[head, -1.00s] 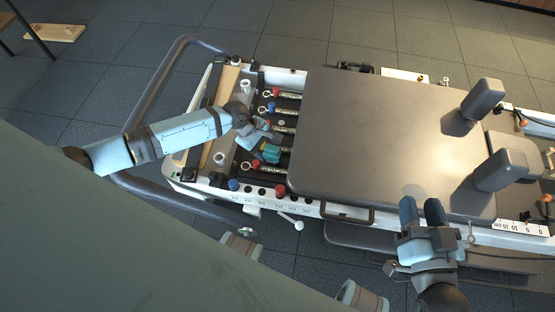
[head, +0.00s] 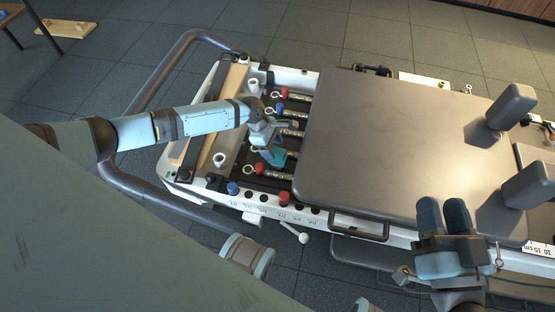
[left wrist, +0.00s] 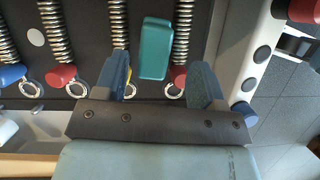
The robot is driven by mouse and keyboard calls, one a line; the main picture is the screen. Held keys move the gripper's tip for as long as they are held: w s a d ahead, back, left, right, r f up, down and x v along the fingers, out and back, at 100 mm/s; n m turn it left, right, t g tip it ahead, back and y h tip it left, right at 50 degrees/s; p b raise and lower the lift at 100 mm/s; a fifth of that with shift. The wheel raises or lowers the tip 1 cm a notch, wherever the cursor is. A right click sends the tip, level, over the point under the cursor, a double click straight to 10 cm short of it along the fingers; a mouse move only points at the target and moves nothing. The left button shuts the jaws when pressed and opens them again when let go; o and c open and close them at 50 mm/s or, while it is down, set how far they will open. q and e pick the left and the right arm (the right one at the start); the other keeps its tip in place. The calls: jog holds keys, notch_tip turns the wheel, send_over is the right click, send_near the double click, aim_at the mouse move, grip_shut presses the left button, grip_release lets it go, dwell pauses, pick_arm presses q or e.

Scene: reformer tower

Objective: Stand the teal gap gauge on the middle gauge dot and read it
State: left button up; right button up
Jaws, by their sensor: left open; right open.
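The teal gap gauge (head: 278,157) is a small block among the springs at the left end of the reformer. In the left wrist view the gauge (left wrist: 155,48) lies between two springs, on the dark bed. My left gripper (head: 268,147) is over it, open; in the left wrist view its fingers (left wrist: 159,64) are spread, one toward each side of the gauge, with nothing gripped. A pale round dot (left wrist: 36,37) shows on the bed further left in that view; I cannot tell which dot it is. My right gripper (head: 442,202) is open and empty beside the carriage's near edge.
Coil springs (left wrist: 184,25) with metal rings run beside the gauge. Red (left wrist: 60,76) and blue knobs (head: 233,188) stand near it. The grey padded carriage (head: 400,150) fills the middle. A dark curved rail (head: 160,85) surrounds the left end.

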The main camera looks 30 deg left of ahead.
aim_at(274, 149)
pick_arm(q)
jog(key=b+x, duration=0.1)
jog(key=x, duration=0.1)
jog(key=b+x, duration=0.1)
jog(key=x, duration=0.1)
jog(key=shift+w+a+f+b, duration=0.2)
jog(key=shift+w+a+b, duration=0.1)
jog(key=shift+b, duration=0.05)
jog(key=shift+d+f, duration=0.2)
jog(key=shift+f, duration=0.1)
pick_arm(e)
jog(key=f+g, duration=0.1)
jog(key=f, duration=0.1)
jog(key=f+g, duration=0.1)
jog(key=f, duration=0.2)
jog(key=shift+a+n, duration=0.2)
jog(key=shift+n, duration=0.1)
pick_arm(q)
jog(key=c, duration=1.1)
jog(key=shift+r, duration=0.1)
jog(key=shift+c, duration=0.2)
